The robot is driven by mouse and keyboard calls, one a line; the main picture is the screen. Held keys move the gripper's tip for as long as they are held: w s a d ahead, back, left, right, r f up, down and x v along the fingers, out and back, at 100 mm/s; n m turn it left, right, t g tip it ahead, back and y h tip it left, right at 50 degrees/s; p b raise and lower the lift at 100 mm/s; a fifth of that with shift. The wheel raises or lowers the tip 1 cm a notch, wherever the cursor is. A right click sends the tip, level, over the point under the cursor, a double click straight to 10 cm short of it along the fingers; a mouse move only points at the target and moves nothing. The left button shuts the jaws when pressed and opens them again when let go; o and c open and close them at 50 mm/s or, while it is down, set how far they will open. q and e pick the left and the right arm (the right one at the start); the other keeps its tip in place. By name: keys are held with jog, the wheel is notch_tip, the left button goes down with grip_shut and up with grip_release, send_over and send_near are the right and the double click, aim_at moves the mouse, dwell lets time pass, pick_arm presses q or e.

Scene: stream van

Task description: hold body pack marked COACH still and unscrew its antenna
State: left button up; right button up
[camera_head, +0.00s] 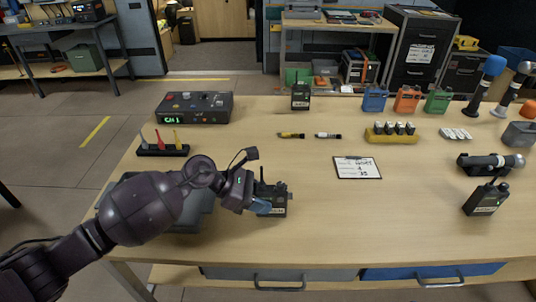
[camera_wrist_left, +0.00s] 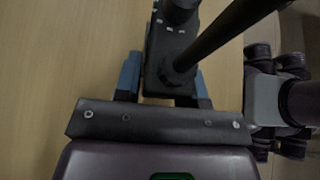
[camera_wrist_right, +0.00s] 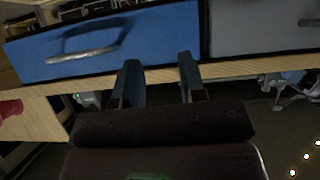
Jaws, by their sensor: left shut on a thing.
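A black body pack (camera_head: 277,199) stands near the table's front edge, left of the middle. Its label is too small to read, so I cannot tell whether it says COACH. My left gripper (camera_head: 262,206) is shut on this pack from the left. In the left wrist view the blue fingers (camera_wrist_left: 164,88) sit on either side of the dark pack (camera_wrist_left: 166,55). The antenna (camera_wrist_left: 222,34) rises from the pack as a long black rod, attached at its base. My right gripper (camera_wrist_right: 159,82) is open and empty, in front of the drawers; it is outside the head view.
Other dark packs stand at the back (camera_head: 300,97) and right (camera_head: 485,199). Blue (camera_head: 375,99), orange (camera_head: 407,99) and green (camera_head: 438,101) packs line the back. A clipboard (camera_head: 357,168) lies right of the held pack. A grey case (camera_head: 190,215) lies under my left arm.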

jog(key=w+r+t, duration=0.2)
jog(key=w+r, duration=0.4)
jog(key=r, duration=0.1)
jog(key=w+a+r+n+y, duration=0.1)
jog(key=w+a+n+y, duration=0.1)
jog(key=a, duration=0.2)
jog(key=w+a+r+n+y, duration=0.2)
jog(key=w+a, duration=0.1)
jog(key=a, duration=0.1)
jog(key=w+a+r+n+g+y, duration=0.1)
jog(key=w+a+r+n, duration=0.1)
jog(key=a+n, duration=0.1)
jog(key=shift+w+a+y, duration=0.3)
jog(key=shift+a+y, duration=0.1)
jog(key=shift+a, duration=0.05)
jog(key=w+a+r+n+g+y, duration=0.2)
jog(key=a+r+n, duration=0.1)
jog(key=a+n, duration=0.25)
jog(key=w+a+r+n+g+y, duration=0.1)
jog(key=a+r+n+g+y, duration=0.15)
jog(key=a+n, duration=0.3)
jog(key=n+g+h, duration=0.5)
jog(key=n+h, duration=0.4)
jog(key=n, duration=1.3)
send_near(262, 170)
jog(key=shift+y, duration=0.35)
jog(key=x, duration=1.1)
jog(key=shift+d+f, duration=0.1)
jog(key=shift+d, duration=0.2)
jog(key=shift+c, duration=0.3)
